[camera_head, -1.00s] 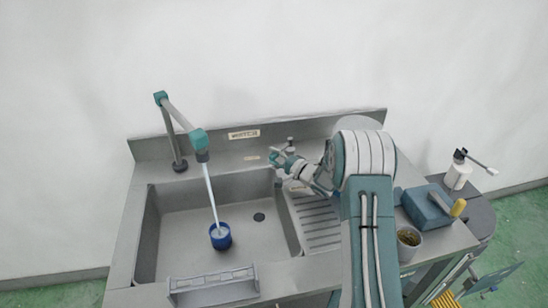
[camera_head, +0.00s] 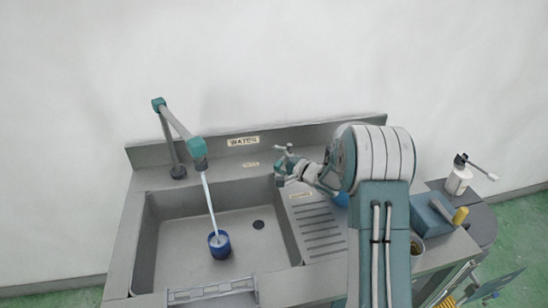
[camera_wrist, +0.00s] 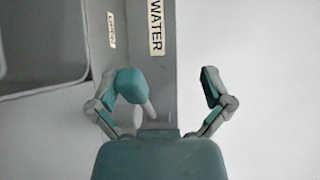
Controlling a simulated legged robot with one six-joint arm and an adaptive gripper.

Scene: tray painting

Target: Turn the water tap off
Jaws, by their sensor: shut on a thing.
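The tap spout (camera_head: 197,147) has teal joints and a grey arm on a post at the sink's back left. A pale stream of water (camera_head: 209,203) runs from it into a blue cup (camera_head: 219,246) in the basin. My gripper (camera_head: 281,170) is at the counter behind the sink's back right corner. In the wrist view, a teal tap handle (camera_wrist: 131,85) with a grey stem lies between my gripper's fingers (camera_wrist: 160,90), nearer the left one. My gripper is shut on the handle, though the fingers look wide apart. In the head view my gripper largely hides the handle.
A WATER label (camera_head: 243,141) is on the backsplash. A ribbed drainboard (camera_head: 318,228) lies right of the basin (camera_head: 175,238), and a grey rack (camera_head: 212,291) stands at its front. A teal box (camera_head: 428,214) and a white bottle (camera_head: 458,180) are at right.

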